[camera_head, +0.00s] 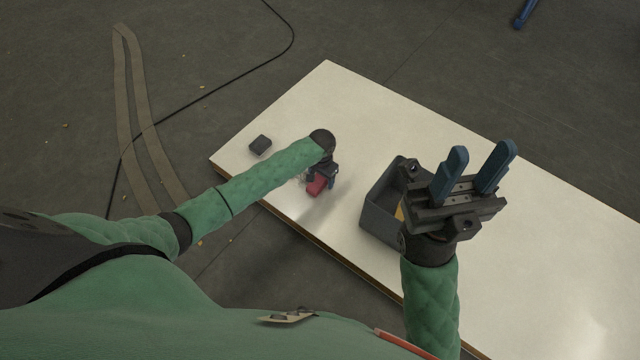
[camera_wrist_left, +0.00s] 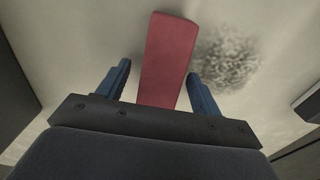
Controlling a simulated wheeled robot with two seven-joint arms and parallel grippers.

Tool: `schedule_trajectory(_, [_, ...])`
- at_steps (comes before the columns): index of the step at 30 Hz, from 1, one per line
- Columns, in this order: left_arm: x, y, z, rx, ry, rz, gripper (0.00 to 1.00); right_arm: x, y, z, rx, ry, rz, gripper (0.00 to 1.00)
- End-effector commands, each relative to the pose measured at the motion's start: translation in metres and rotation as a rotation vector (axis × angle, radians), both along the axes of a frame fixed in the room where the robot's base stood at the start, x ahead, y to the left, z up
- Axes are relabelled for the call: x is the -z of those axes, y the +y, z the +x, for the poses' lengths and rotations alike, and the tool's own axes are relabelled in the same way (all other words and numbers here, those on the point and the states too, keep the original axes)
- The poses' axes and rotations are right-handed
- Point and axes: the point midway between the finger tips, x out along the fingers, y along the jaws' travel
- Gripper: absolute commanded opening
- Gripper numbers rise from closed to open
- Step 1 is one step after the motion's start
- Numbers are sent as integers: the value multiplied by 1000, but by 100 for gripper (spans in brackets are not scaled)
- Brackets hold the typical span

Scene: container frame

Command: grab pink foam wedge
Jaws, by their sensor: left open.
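The pink foam wedge (camera_head: 317,187) lies on the white table, mostly below my left gripper in the head view. In the left wrist view the wedge (camera_wrist_left: 168,55) is a long reddish-pink block reaching between the two blue fingers. My left gripper (camera_wrist_left: 157,88) is open, with one finger on each side of the wedge and a gap to each. It also shows in the head view (camera_head: 322,183), partly hidden by its own wrist. My right gripper (camera_head: 480,168) is open and empty, raised in front of the grey bin, with its two blue fingers wide apart.
A grey bin (camera_head: 378,208) stands on the white table (camera_head: 330,95), partly hidden by my right gripper, with something yellow inside. A small dark block (camera_head: 260,145) lies near the left table edge. The table's far part and right side are clear.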

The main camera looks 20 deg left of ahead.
Motion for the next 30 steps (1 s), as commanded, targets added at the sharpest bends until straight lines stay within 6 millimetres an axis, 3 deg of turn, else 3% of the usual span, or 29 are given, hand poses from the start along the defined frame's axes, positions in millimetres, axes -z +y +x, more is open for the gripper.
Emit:
schedule_trajectory(7, [1,0,0,0,-1,0,65,1,0,0,1,5,-4,36])
schedule_trajectory(12, [1,0,0,0,-1,0,32,1,0,0,1,3,-3,36])
schedule_trajectory(15, [1,0,0,0,-1,0,18,1,0,0,0,2,-2,36])
schedule_trajectory(23, [-1,0,1,0,-2,-1,18,-1,0,0,0,0,-2,36])
schedule_trajectory(30, [-32,0,1,1,-4,-1,18,-19,-3,-1,-10,-9,16,36])
